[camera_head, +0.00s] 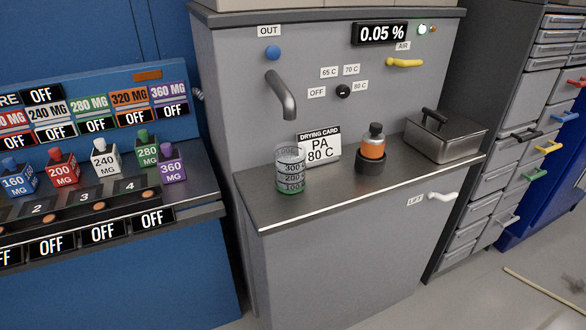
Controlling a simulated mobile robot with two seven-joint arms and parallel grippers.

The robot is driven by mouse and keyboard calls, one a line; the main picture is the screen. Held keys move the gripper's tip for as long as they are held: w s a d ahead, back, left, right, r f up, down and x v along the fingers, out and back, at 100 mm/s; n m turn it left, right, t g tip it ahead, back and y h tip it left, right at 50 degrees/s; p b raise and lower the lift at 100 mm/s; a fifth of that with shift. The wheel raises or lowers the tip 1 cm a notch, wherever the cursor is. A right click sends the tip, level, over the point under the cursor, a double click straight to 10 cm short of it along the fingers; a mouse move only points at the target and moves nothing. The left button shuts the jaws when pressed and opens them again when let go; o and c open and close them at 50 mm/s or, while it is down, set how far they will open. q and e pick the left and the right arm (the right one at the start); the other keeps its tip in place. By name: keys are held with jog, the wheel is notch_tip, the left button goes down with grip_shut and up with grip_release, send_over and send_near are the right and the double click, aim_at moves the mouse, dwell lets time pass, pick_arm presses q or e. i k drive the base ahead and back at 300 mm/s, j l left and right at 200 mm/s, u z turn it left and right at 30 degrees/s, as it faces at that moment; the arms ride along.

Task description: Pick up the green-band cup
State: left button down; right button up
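A clear measuring cup (290,172) stands upright on the grey counter under the spout. It has dark bands marked 300, 200 and 100 and a thin green band at its base. It looks empty, though its inside is hard to tell. Neither of my grippers is in view.
The spout (281,95) hangs just above and left of the cup. A drying card (320,149) stands behind it. An orange-banded bottle (373,148) and a metal tray (468,153) are to the right. The counter's front strip (350,196) is clear.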

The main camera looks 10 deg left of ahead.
aim_at(289, 156)
jog(key=i+l, duration=0.4)
jog(key=l, duration=0.15)
jog(key=i+l+u, duration=0.4)
jog(key=l+u, duration=0.15)
jog(key=l, duration=0.1)
